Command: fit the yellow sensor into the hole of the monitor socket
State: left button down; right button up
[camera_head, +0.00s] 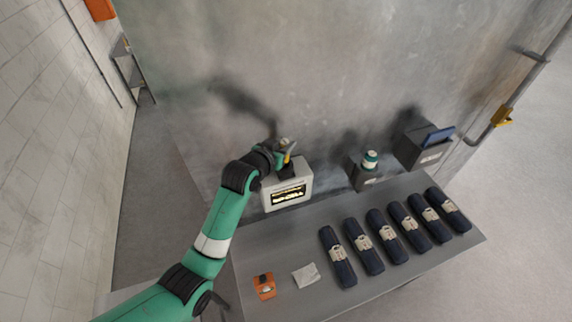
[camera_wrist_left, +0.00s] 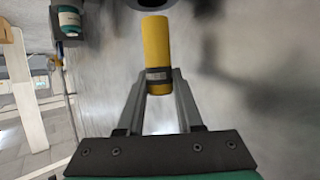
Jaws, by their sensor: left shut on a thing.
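My left gripper (camera_wrist_left: 158,92) is shut on the yellow sensor (camera_wrist_left: 157,50), a yellow cylinder with a grey band near the fingers. In the head view, the sensor (camera_head: 287,157) shows as a small yellow spot at the gripper (camera_head: 284,152). The monitor socket (camera_head: 287,185) is a light box with a lit display on its front, at the back left of the table. The gripper is just above its top. A dark round edge at the top of the left wrist view lies close to the sensor's far end; whether they touch cannot be told. My right gripper is out of view.
Several dark blue rolls (camera_head: 364,247) with pale labels lie in a row on the grey table (camera_head: 290,240). An orange item (camera_head: 264,286) and a white cloth (camera_head: 306,275) lie at front left. A green-and-white jar (camera_head: 370,160) and a grey bin (camera_head: 423,150) stand at the back.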

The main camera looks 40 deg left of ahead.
pick_arm(q)
jog(key=shift+f+p, duration=0.35)
jog(key=shift+f, duration=0.35)
notch_tip(320, 180, down, 4)
jog(key=shift+r, duration=0.2)
jog(key=shift+f, duration=0.1)
jog(key=shift+f, duration=0.15)
jog(key=c, duration=0.6)
grip_release()
jog(key=shift+o, duration=0.2)
